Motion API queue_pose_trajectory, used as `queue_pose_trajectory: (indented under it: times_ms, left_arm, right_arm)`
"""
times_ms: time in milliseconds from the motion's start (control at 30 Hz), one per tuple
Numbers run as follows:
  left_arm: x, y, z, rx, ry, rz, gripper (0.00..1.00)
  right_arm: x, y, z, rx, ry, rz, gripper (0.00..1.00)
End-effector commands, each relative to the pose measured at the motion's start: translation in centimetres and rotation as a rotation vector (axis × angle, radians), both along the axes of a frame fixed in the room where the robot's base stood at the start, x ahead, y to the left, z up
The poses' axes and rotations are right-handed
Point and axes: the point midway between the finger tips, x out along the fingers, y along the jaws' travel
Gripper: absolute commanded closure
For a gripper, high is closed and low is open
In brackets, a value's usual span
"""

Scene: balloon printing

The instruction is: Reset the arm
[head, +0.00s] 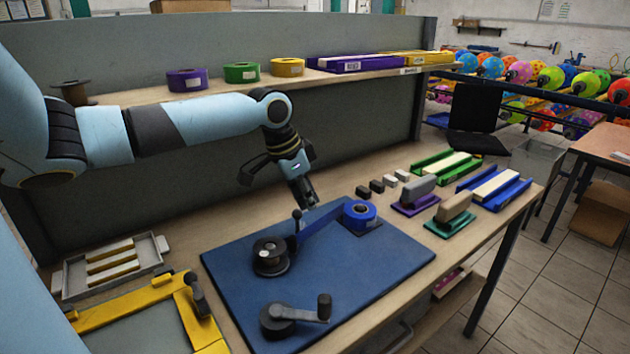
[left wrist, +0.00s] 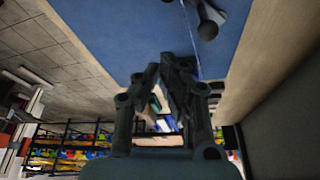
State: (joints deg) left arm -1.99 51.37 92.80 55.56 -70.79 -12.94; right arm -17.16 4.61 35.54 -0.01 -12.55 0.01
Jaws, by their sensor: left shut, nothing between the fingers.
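My left arm comes in from the left in the head view. The gripper is shut and empty. In the left wrist view its fingers (left wrist: 165,65) are together with nothing between them, and the mat (left wrist: 120,30) shows beyond them. My right gripper is in neither view.
A dark crank (head: 295,315) stands on the mat's front part. A grey tray (head: 110,268) and a yellow frame (head: 188,318) lie left. Stamps (head: 455,208) and green and blue trays (head: 494,188) stand right. A shelf (head: 240,85) with tape rolls runs along the back.

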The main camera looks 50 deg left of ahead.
Motion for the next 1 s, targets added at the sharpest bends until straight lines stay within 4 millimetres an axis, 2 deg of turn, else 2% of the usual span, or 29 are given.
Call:
queue_pose_trajectory:
  times_ms: [33, 133, 400, 1000]
  left_arm:
    - [-0.2, 0.2, 0.6, 0.005, 0.001, -0.001, 1.00]
    - [-0.4, 0.2, 1.3, 0.003, 0.000, -0.001, 1.00]
    - [-0.6, 0.1, 1.6, -0.001, 0.001, 0.001, 1.00]
    - [-0.5, 0.1, 1.6, -0.001, 0.000, 0.000, 1.00]
  right_arm:
    - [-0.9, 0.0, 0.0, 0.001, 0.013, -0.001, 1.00]
    - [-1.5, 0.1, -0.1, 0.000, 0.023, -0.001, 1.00]
    - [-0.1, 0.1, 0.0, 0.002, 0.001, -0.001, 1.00]
    - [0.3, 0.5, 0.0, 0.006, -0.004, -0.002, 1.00]
